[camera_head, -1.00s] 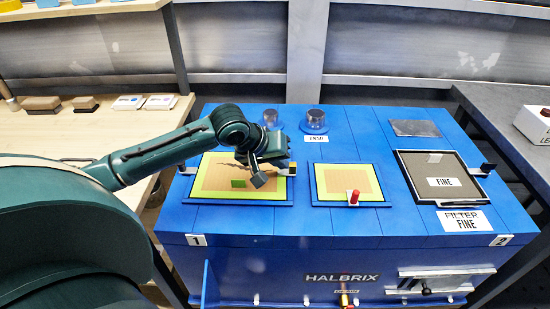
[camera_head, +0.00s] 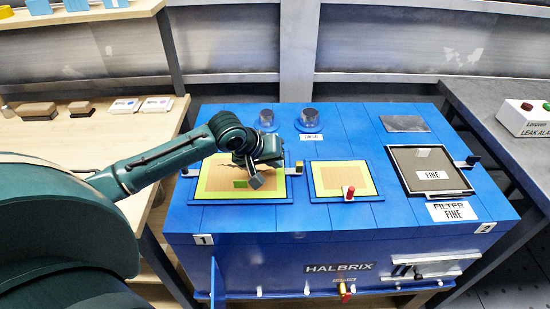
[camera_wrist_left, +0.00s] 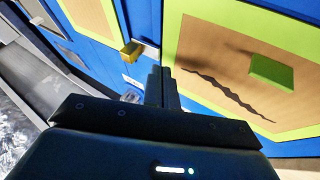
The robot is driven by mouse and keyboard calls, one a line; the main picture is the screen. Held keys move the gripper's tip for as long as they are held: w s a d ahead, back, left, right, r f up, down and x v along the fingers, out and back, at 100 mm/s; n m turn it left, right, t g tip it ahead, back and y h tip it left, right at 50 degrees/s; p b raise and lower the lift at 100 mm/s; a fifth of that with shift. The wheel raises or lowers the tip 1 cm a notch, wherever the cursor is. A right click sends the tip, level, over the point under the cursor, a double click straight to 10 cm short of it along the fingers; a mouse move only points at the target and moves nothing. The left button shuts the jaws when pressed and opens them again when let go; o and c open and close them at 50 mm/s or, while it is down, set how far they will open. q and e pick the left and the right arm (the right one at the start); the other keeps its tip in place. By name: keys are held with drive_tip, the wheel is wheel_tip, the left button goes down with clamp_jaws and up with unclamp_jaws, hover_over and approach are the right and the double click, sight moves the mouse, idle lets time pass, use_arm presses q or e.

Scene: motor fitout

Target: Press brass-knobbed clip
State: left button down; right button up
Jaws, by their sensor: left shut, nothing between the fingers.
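The brass-knobbed clip (camera_head: 299,167) sits at the right edge of the left framed panel (camera_head: 202,190) on top of the blue cabinet. In the left wrist view its square brass knob (camera_wrist_left: 131,53) is left of the fingertips, on a pale bar. My left gripper (camera_head: 255,182) is shut and empty. It hangs over the right part of the left panel, left of the brass knob and apart from it. The wrist view also shows the shut fingers (camera_wrist_left: 162,78), near the panel's edge. My right gripper is not in view.
A middle panel (camera_head: 318,183) carries a red knob (camera_head: 348,193). Two clear round domes (camera_head: 310,118) stand behind. A box with buttons (camera_head: 525,122) stands on the right bench.

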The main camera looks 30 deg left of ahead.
use_arm(q)
drive_tip(key=v, duration=0.2)
drive_tip(key=a+v, duration=0.1)
drive_tip(key=v, duration=0.1)
drive_tip(key=shift+s+f, duration=0.15)
drive_tip(key=d+v, duration=0.1)
drive_tip(key=v, duration=0.5)
drive_tip(key=shift+a, duration=0.3)
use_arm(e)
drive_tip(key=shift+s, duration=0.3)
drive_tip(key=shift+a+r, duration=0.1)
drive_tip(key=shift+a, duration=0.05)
